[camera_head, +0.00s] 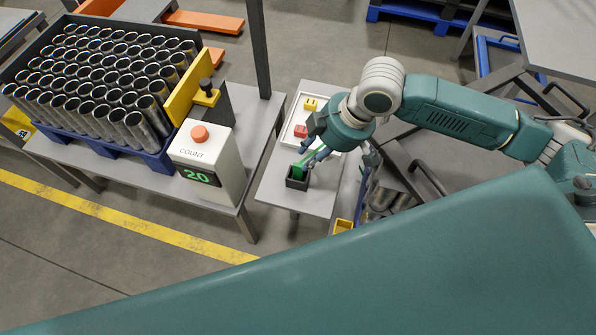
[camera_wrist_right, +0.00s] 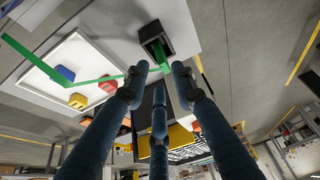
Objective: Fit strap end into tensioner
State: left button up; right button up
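The tensioner appears to be a black open box (camera_head: 297,183) on a small grey table, also in the right wrist view (camera_wrist_right: 150,31). A green strap (camera_wrist_right: 62,76) bends across the wrist view. Green also shows inside the box, but the fingers hide whether it is one piece. My right gripper (camera_head: 312,163) is just above the box's right side, its fingertips close to the green strap. In the wrist view its fingers (camera_wrist_right: 160,73) are spread, with a gap between the tips. I see no firm grip on the strap. My left gripper is not in view.
A white tray (camera_head: 296,117) with red and yellow blocks lies behind the box. A count unit (camera_head: 204,158) reading 20 and a blue crate (camera_head: 118,155) of metal cans stand on the left table. A yellow bin (camera_head: 343,226) is below right.

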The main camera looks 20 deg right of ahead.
aim_at(301, 165)
jog(key=x, duration=0.6)
jog(key=shift+w+a+f+p, duration=0.15)
jog(key=shift+w+f+p, duration=0.05)
jog(key=shift+f+p, duration=0.15)
jog(key=shift+r, duration=0.1)
jog(key=shift+c, duration=0.2)
grip_shut()
